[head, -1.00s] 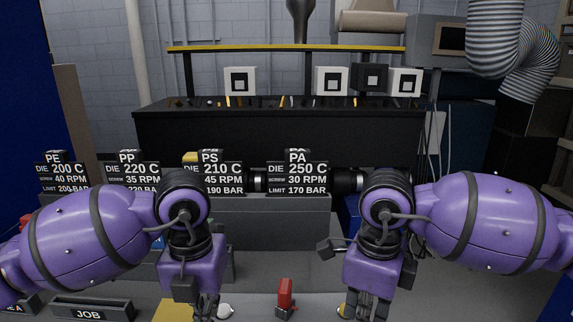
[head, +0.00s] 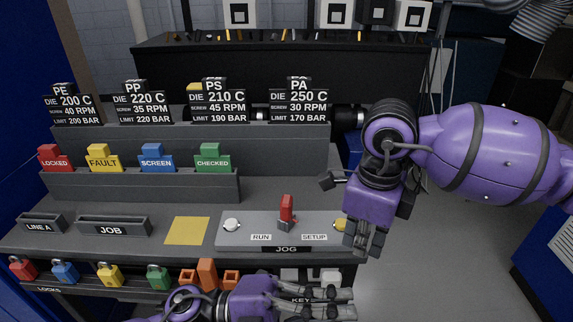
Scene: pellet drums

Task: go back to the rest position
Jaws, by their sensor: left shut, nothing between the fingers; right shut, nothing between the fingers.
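My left gripper (head: 350,303) is low in the head view, in front of the bench's front edge, with its fingers pointing right. It is shut and empty and partly covers the key label area. My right gripper (head: 355,246) hangs fingers down by the right end of the jog panel (head: 262,229). It is shut and empty, and overlaps the yellow button (head: 341,226) in the picture. I cannot tell whether it touches the panel.
A red switch (head: 287,210) stands on the panel beside a white button (head: 232,225). Coloured padlocks (head: 110,275) hang along the front edge, left of my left gripper. Coloured tags (head: 155,157) and setting signs (head: 220,103) stand behind. Free floor (head: 430,270) lies to the right.

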